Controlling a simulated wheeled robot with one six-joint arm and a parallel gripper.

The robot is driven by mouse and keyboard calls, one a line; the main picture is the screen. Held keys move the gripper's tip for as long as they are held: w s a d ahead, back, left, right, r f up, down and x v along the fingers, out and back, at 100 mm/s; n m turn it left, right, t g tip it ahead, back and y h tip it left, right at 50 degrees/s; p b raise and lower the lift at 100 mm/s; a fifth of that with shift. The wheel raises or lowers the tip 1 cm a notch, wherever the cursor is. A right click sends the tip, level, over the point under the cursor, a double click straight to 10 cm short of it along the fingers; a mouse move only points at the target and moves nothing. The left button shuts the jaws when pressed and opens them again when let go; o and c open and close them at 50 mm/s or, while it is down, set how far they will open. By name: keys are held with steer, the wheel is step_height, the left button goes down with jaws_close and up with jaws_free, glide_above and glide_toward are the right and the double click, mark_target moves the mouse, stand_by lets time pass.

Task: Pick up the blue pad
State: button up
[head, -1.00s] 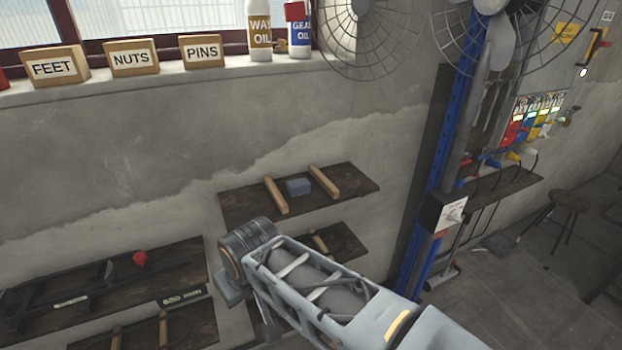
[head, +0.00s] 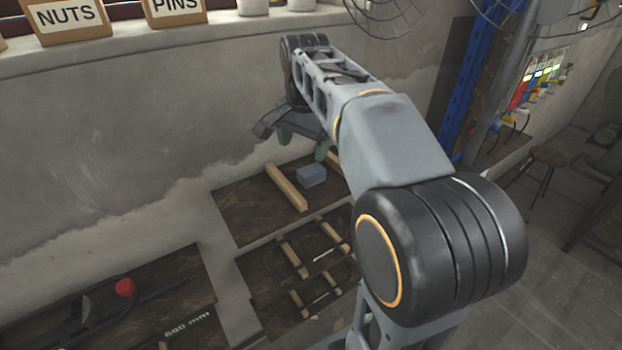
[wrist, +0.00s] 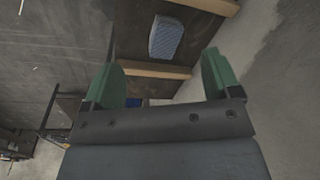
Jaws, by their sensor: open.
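The blue pad (head: 312,175) is a small grey-blue block on the upper dark wooden shelf, beside a wooden strip. It also shows in the wrist view (wrist: 166,37), lying beyond my fingertips between two wooden strips. My gripper (head: 302,146) has green fingers and hangs above the shelf, near the wall. In the wrist view my gripper (wrist: 168,78) is open with nothing between its fingers, and the pad is apart from it.
A wooden strip (head: 286,187) stands left of the pad on the upper shelf (head: 243,208). A lower shelf (head: 262,280) carries more wooden strips. A shelf at lower left holds a red item (head: 124,287). A blue post (head: 474,95) stands to the right.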

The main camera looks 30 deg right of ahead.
mark_target(311, 170)
steer(key=w+d+m+g+b, duration=0.1)
steer(key=w+d+m, duration=0.3)
steer(key=m, duration=0.1)
step_height(311, 170, down, 6)
steer(key=shift+a+f+b, duration=0.1)
steer(key=shift+f+b, duration=0.05)
steer(key=shift+b, duration=0.3)
steer(key=shift+s+a+f, duration=0.1)
steer(key=shift+s+f, duration=0.05)
steer(key=shift+f, duration=1.25)
steer(key=shift+s+f, duration=0.1)
steer(key=shift+f, duration=1.25)
steer(key=shift+c, duration=0.5)
steer(key=c, duration=0.9)
